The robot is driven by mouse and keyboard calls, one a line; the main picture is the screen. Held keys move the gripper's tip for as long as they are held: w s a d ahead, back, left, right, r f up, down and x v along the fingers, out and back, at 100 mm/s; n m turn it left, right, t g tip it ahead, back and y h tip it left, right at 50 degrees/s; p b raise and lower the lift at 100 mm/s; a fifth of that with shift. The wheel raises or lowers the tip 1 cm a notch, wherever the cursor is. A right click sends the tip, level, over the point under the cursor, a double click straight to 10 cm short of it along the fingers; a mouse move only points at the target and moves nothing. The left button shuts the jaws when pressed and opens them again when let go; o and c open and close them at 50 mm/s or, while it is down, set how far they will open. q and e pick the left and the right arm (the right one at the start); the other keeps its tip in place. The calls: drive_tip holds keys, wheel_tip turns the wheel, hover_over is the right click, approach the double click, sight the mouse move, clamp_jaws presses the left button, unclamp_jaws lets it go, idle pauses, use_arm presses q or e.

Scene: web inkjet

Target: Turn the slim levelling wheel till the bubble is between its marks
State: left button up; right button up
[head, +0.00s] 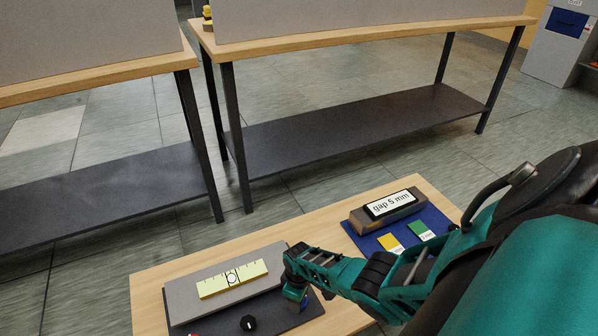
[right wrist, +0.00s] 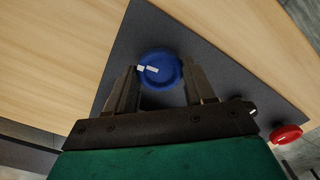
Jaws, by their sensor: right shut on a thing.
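A yellow level vial (head: 245,276) with dark tick marks lies on a sloped grey block at the front left of the low table. Its round pale bubble (head: 232,278) sits near the middle; its exact place against the marks is too small to tell. My right gripper (head: 297,297) is at the right end of this device. In the right wrist view, my right gripper (right wrist: 160,85) is shut on a blue wheel (right wrist: 160,66) with a white mark, one finger at each side. A black knob (head: 248,323) stands left of the gripper. My left gripper is not in view.
A red knob (right wrist: 286,134) stands on the dark base plate (right wrist: 225,55). A blue mat (head: 362,238) to the right holds a "gap 5 mm" display (head: 391,202), a yellow card (head: 390,242) and a green card (head: 421,231). Bare wood lies between mat and device.

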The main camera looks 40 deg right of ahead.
drive_tip(key=shift+n, duration=0.3)
drive_tip(key=o, duration=1)
drive_tip(key=shift+o, duration=0.2)
drive_tip(key=shift+r, duration=0.1)
wheel_tip(320, 180, up, 13)
drive_tip(key=p, duration=0.9)
